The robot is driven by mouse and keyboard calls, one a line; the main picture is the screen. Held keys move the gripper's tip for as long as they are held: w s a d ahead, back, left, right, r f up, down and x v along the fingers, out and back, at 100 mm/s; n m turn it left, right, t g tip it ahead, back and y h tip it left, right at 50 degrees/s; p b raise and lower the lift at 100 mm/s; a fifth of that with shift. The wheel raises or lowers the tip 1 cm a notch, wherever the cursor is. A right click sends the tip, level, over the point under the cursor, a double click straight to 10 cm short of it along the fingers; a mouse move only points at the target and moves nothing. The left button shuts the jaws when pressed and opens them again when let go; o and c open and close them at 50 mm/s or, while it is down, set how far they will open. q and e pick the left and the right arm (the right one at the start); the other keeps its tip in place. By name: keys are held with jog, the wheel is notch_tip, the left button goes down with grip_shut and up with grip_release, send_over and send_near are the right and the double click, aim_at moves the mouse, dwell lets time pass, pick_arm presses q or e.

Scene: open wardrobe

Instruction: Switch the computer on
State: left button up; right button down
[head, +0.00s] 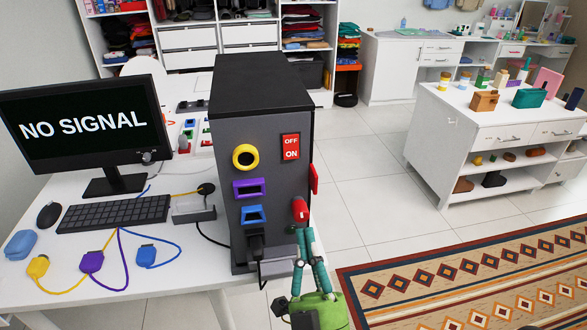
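The computer is a dark grey tower (224,190) standing upright on the right end of the white desk. Its front has a red OFF/ON panel (291,146) at upper right, and a red piece (314,179) juts from its right edge. The monitor (82,125) reads "NO SIGNAL". A black plug (256,246) sits low on the tower's front. My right gripper (301,212), with teal fingers and a red tip, points up in front of the tower's lower right. Its fingers converge and look shut, with nothing seen between them. Contact with the tower cannot be told. My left gripper is not in view.
Yellow (38,267), purple (92,262) and blue (147,256) plugs lie on the desk's front left, near the keyboard (115,213) and mouse (48,215). A grey box with a black plug (194,206) stands beside the tower. Open floor (380,200) lies to the right.

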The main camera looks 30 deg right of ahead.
jog(key=p, duration=0.5)
send_near(289, 145)
notch_tip(289, 145, up, 4)
jog(key=w, duration=0.2)
jog(key=w+d+f+p, duration=0.1)
jog(key=w, duration=0.1)
jog(key=shift+d, duration=0.15)
